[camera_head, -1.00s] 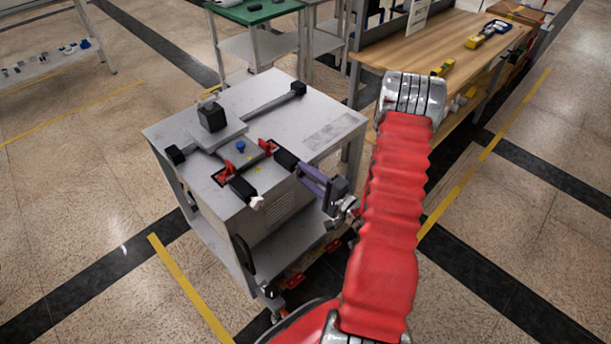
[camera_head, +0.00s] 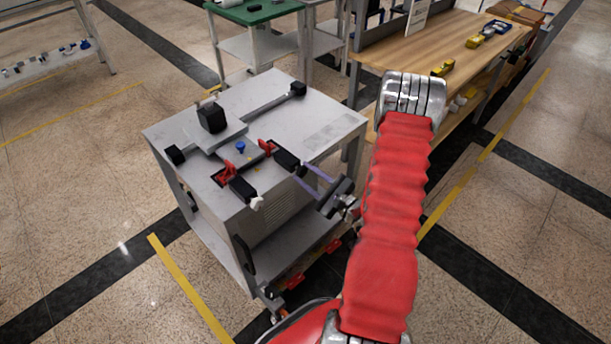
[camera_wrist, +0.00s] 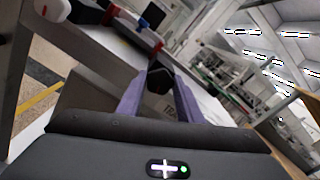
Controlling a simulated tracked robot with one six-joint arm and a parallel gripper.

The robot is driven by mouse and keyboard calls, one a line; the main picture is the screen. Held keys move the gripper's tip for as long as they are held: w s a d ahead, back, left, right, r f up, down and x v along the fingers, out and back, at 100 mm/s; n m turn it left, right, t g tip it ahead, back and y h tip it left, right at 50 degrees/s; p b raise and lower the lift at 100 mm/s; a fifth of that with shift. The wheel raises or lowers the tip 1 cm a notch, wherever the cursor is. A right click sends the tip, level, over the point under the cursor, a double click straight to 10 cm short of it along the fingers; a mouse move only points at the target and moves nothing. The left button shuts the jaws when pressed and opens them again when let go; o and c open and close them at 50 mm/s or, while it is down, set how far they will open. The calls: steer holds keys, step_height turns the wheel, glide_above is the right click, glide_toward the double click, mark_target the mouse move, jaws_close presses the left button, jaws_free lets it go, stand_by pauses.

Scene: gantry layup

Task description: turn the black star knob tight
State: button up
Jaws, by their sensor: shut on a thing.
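The black star knob (camera_wrist: 160,78) shows between the tips of my two purple fingers in the wrist view. My gripper (camera_wrist: 158,88) is shut on it, with one finger on each side. In the head view my gripper (camera_head: 304,174) reaches the near right edge of the grey metal cart (camera_head: 322,112), at the end of a dark clamp body (camera_head: 285,159). The knob is small there and mostly hidden by the fingers, so its lobes cannot be made out.
Red clamp parts (camera_head: 228,171), a blue knob (camera_head: 240,147) and a black block (camera_head: 211,117) sit on the cart top. A second dark clamp body (camera_head: 241,188) has a white end. A wooden bench (camera_head: 450,40) stands behind right. Floor at left is open.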

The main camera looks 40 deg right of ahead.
steer(key=shift+d+f+m, duration=0.1)
steer(key=shift+f+m, duration=0.1)
steer(key=shift+m, duration=1.2)
steer(key=o, duration=1.1)
steer(key=shift+r, duration=0.1)
steer(key=shift+s, duration=0.1)
steer(key=shift+s+d, duration=0.3)
steer(key=shift+s, duration=1.95)
steer(key=shift+s+d, duration=0.3)
steer(key=shift+s, duration=1.95)
steer(key=shift+s+d, duration=0.3)
steer(key=shift+s, duration=1.95)
